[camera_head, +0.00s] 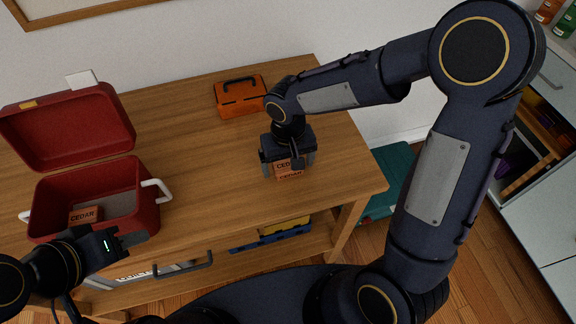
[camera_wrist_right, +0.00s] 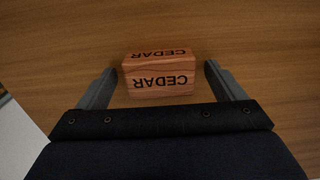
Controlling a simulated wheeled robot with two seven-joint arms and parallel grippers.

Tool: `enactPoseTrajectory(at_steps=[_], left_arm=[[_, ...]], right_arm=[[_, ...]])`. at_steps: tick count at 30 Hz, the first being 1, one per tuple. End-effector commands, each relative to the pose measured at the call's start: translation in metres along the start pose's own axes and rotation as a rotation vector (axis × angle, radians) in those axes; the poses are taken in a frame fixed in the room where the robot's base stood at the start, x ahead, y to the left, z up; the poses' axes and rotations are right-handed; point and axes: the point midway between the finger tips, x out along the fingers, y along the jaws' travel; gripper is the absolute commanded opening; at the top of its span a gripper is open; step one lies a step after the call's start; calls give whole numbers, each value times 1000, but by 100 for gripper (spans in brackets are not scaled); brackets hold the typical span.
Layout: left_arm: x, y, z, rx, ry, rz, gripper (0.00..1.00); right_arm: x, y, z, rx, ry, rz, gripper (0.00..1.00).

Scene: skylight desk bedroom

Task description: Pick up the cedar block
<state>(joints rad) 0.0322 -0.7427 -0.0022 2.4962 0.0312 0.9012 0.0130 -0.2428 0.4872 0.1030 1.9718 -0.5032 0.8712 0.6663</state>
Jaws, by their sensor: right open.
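A reddish-brown cedar block (camera_head: 289,174), printed CEDAR, sits on the wooden table near its right front edge. It also shows in the right wrist view (camera_wrist_right: 158,80), between the two fingers with a gap on each side. My right gripper (camera_head: 288,162) is open over this block and hides part of it in the head view. A second block marked CEDAR (camera_head: 85,215) lies inside the open red box (camera_head: 150,205). My left gripper (camera_head: 128,238) is by the front of the red box; its jaw opening is not clear.
An orange toolbox (camera_head: 240,96) stands at the back of the table (camera_head: 205,150). The red box's lid (camera_head: 70,128) is raised, and its white handles stick out. The table between the box and the right gripper is clear. A teal box (camera_head: 385,185) stands beyond the right edge.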

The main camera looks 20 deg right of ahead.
Motion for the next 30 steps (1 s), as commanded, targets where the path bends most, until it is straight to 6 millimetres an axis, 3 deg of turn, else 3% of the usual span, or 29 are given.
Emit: enactPoseTrajectory(at_steps=[5,16,25,30], left_arm=[[0,0,0,0,0,0,36],[0,0,0,0,0,0,36],[0,0,0,0,0,0,36],[-2,1,-1,0,0,0,36]], right_arm=[[0,0,0,0,0,0,88],[0,0,0,0,0,0,41],[-4,0,0,0,1,0,41],[-19,0,-1,0,4,-1,41]])
